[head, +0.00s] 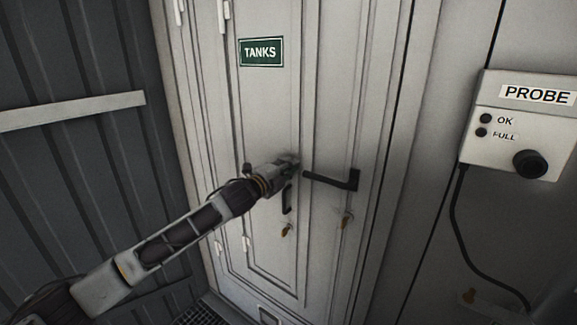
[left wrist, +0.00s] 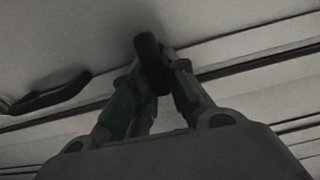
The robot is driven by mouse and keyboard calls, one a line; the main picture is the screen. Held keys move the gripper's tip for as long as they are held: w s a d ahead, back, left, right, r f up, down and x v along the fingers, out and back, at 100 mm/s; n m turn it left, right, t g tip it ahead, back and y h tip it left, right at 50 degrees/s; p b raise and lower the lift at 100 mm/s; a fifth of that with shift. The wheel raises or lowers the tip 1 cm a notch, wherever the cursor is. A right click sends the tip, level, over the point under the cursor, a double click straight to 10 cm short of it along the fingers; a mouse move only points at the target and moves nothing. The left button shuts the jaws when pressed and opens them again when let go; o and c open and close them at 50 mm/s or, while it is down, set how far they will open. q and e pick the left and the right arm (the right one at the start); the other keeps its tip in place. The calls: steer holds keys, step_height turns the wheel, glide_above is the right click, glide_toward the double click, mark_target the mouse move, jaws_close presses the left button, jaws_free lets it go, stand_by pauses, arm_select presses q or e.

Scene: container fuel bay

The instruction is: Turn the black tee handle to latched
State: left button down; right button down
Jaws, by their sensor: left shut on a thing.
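My left gripper (head: 290,163) is at the light grey cabinet door, below the green TANKS sign (head: 261,52). In the left wrist view its fingers are closed on a black rounded bar, which I take for the black tee handle (left wrist: 149,58). In the head view the gripper covers this handle, so its angle is hard to tell. A black lever handle (head: 335,181) lies about level just right of the gripper, and a black upright handle (head: 287,200) shows just below it. My right gripper is not in view.
A PROBE box (head: 520,122) with a black knob and hanging cable is on the right wall. A dark ribbed wall (head: 70,175) with a pale rail (head: 72,111) stands at left.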

arm_select(q)
steer(key=shift+a+r, duration=0.1)
steer(key=shift+r, duration=0.1)
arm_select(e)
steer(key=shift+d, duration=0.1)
arm_select(q)
steer(key=c, duration=1.5)
jaws_free()
steer(key=shift+o, duration=0.6)
steer(key=shift+f, duration=0.1)
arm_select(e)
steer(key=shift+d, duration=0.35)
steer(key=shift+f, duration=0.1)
arm_select(q)
steer(key=v, duration=1.2)
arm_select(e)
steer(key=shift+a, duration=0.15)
arm_select(q)
steer(key=shift+n, duration=0.3)
